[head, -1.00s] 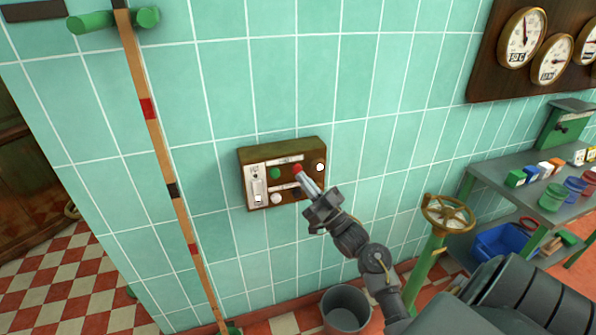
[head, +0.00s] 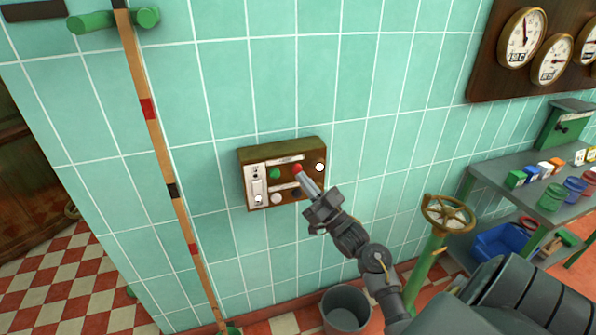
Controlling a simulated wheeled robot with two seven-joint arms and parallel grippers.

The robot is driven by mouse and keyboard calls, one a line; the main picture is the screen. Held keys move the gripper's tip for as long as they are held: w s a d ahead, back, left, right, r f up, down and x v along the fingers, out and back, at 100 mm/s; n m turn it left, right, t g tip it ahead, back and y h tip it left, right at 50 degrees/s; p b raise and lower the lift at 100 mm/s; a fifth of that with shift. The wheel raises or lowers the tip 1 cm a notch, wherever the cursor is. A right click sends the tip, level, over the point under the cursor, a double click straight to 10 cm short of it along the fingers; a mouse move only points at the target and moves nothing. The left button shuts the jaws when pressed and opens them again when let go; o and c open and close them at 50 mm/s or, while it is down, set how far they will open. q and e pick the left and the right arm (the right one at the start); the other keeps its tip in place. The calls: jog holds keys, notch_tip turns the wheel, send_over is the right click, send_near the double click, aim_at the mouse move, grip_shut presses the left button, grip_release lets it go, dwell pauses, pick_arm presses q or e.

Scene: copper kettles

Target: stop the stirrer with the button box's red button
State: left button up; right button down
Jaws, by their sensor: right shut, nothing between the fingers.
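The button box (head: 283,146) is a brown wooden box on the teal tiled wall. It carries a green button (head: 275,173), a red button (head: 297,168), a white button (head: 277,199), a dark button partly behind my gripper, a white lamp-like disc (head: 320,167) and a pale switch plate (head: 257,185) on its left. My right gripper (head: 301,177) is shut and empty, its fingertips at the lower edge of the red button. I cannot tell whether they touch or press it. My left gripper is not in view. The stirrer is not seen.
A wooden pole with coloured bands (head: 160,140) stands left of the box. A grey bucket (head: 346,309) is on the floor below. A valve wheel (head: 447,213) on a green post and a shelf with small pots (head: 552,196) stand at the right. Gauges (head: 522,38) hang above.

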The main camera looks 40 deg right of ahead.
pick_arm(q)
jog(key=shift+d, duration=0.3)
pick_arm(e)
jog(key=shift+w, duration=0.15)
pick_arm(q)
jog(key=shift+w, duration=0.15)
pick_arm(e)
jog(key=shift+w+d, duration=0.1)
jog(key=shift+w, duration=0.2)
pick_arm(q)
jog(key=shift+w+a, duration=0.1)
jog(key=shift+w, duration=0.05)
